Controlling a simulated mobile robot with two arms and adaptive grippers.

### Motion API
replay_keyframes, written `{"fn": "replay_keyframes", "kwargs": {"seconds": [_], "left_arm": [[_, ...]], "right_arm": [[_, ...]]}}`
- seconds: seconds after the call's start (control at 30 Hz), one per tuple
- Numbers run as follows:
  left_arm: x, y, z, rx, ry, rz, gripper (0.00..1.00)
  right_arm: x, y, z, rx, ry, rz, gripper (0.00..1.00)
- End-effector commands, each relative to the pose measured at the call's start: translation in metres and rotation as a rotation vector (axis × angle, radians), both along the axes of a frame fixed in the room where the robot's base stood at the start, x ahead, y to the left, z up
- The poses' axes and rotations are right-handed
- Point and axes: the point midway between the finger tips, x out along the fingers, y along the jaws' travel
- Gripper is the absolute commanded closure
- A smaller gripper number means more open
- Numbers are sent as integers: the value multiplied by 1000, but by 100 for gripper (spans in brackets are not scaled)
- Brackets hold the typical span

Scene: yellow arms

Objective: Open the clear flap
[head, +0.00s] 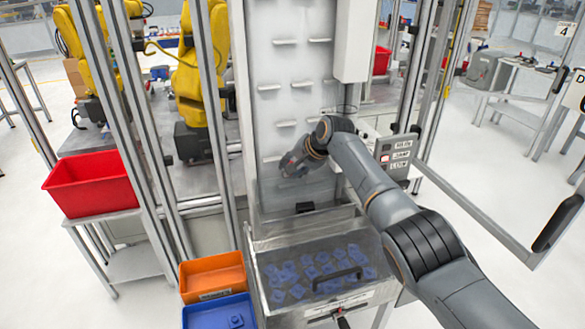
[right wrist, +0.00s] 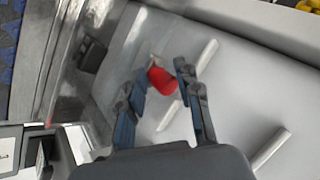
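A see-through panel (head: 275,192), which looks like the clear flap, covers the lower part of the white upright board. Its edges are faint. My right gripper (head: 291,166) is in front of the board, just above this area. In the right wrist view, my right gripper (right wrist: 162,88) has its two dark fingers apart. A small red piece (right wrist: 161,80) shows between the fingertips; I cannot tell whether they touch it. The clear panel (right wrist: 128,45) also shows as a hazy strip there. My left gripper is not in view.
Below is a clear-covered bin (head: 275,310) of blue parts, with a black handle (head: 338,279). A black block (head: 305,207) sits above it. White pegs (head: 285,124) stick out of the board. Orange (head: 212,275), blue (head: 220,313) and red (head: 90,184) bins stand left.

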Motion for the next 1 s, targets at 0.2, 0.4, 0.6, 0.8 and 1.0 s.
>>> {"fn": "replay_keyframes", "kwargs": {"seconds": [0.2, 0.4, 0.6, 0.8, 1.0], "left_arm": [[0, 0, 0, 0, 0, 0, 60], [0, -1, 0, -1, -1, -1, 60], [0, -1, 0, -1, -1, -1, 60], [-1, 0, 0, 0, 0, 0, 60], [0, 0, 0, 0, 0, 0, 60]], "right_arm": [[1, -1, -2, 1, -3, -3, 54], [1, 0, -1, 1, -4, -2, 54], [1, 0, 0, 2, -4, -1, 54], [0, 0, 2, 3, -3, 0, 54], [-6, -6, 11, 5, -4, 1, 54]]}}
